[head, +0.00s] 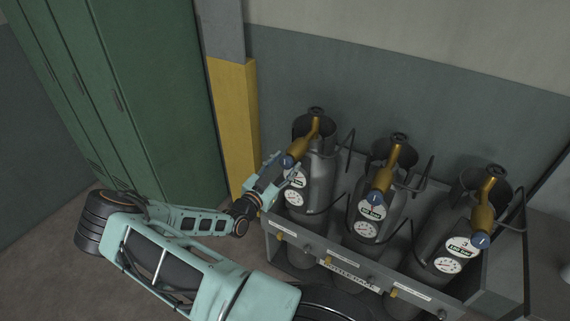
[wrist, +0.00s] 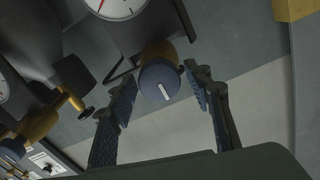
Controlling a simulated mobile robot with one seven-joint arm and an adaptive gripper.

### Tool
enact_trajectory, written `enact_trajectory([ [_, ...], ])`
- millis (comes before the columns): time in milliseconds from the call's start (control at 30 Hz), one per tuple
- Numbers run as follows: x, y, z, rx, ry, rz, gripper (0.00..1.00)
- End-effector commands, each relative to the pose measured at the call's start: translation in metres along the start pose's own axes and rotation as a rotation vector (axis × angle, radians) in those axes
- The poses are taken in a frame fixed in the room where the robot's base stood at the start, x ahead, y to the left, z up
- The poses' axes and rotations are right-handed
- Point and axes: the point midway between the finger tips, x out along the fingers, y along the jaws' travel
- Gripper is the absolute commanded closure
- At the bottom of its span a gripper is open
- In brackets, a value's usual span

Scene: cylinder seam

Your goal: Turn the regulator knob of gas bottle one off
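Gas bottle one (head: 318,180) is the leftmost of three dark bottles in the rack, its number partly hidden by my gripper. Its brass regulator (head: 312,138) ends in a blue regulator knob (head: 289,161). In the wrist view the knob (wrist: 158,84) faces me, with a white bar mark tilted slightly from the picture's vertical. My gripper (wrist: 161,76) is open, with one finger on each side of the knob and a visible gap on both sides. In the head view my gripper (head: 274,172) is at the knob from the left. I cannot tell whether the fingertips reach past its face.
The middle bottle (head: 380,213) and the right bottle (head: 449,248) have similar blue knobs. The bottle rack's (head: 345,267) front panel is below my gripper. A yellow-grey post (head: 234,120) and green lockers (head: 130,90) stand to the left.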

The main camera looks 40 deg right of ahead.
Motion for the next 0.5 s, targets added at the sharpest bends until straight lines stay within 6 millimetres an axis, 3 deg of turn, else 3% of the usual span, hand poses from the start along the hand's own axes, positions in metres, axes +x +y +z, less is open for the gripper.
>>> enact_trajectory([
  [333, -0.002, 0.000, 0.000, 0.002, 0.000, 0.000, 0.49],
  [500, -0.024, -0.001, 0.000, 0.002, -0.002, -0.002, 0.49],
])
